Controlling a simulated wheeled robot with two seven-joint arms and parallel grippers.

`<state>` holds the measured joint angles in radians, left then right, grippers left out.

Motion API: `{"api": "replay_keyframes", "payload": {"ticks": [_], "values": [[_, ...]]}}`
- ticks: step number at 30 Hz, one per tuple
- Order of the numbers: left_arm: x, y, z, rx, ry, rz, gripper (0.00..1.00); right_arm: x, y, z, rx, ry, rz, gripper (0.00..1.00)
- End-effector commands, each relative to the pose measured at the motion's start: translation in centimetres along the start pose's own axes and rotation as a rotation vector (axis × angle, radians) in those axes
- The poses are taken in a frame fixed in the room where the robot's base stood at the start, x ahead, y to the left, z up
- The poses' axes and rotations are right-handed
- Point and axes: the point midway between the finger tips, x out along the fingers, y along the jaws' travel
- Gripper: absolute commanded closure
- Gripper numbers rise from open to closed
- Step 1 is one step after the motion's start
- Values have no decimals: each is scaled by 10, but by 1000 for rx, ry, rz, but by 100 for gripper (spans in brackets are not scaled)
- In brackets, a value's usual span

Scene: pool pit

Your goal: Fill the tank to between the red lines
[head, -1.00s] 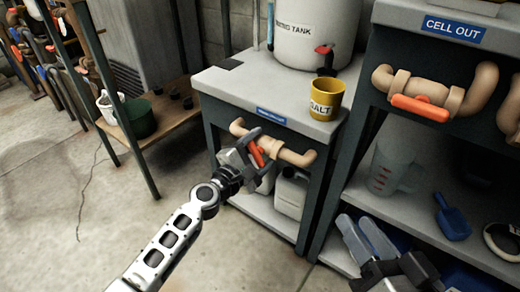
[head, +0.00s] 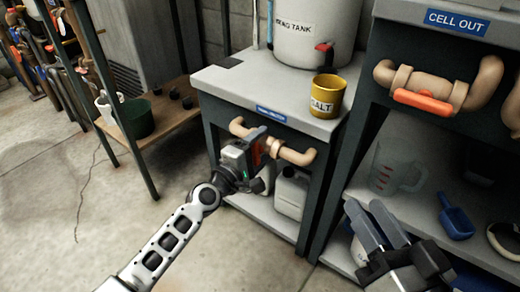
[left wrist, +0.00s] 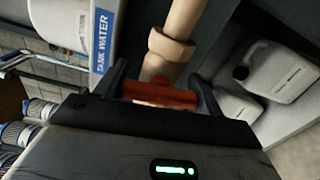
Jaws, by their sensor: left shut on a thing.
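The white tank (head: 312,42) stands on the grey bench at the top, its label partly readable and a red tap on its front. Neither a water level nor red lines show on it. My left gripper (head: 257,150) is at the tan pipe (head: 296,156) below the bench top. It is shut on the orange-red valve handle (left wrist: 160,95), which lies crosswise to the pipe (left wrist: 172,50) between the fingers. A blue label (left wrist: 103,42) beside it reads TANK WATER. My right gripper (head: 365,210) is at the lower right, fingers apart and empty.
A yellow SALT cup (head: 326,97) stands near the bench edge. White jugs (head: 291,193) sit below the pipe. At right are a CELL OUT valve (head: 423,101), a clear measuring jug (head: 392,172) and a blue scoop (head: 455,217). The floor at left is mostly clear.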

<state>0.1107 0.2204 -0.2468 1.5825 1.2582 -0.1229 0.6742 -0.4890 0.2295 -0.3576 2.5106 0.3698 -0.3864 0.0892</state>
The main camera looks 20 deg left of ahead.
Motion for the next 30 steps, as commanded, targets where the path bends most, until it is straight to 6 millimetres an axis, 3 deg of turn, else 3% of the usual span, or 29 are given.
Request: {"api": "replay_keyframes", "payload": {"ticks": [9, 23, 24, 26, 30], "values": [[-1, -1, 0, 118, 1, -2, 54, 1, -2, -2, -10, 15, -6, 64], [-1, -1, 0, 138, 0, -3, 54, 1, -1, -3, -16, 19, -6, 64], [-1, -1, 0, 138, 0, -3, 28, 1, 0, -3, -16, 19, -5, 64], [-1, -1, 0, 138, 0, -3, 12, 1, 0, -3, -17, 19, -4, 64], [0, -1, 0, 136, 0, -2, 9, 1, 0, -3, -17, 17, -3, 64]]}}
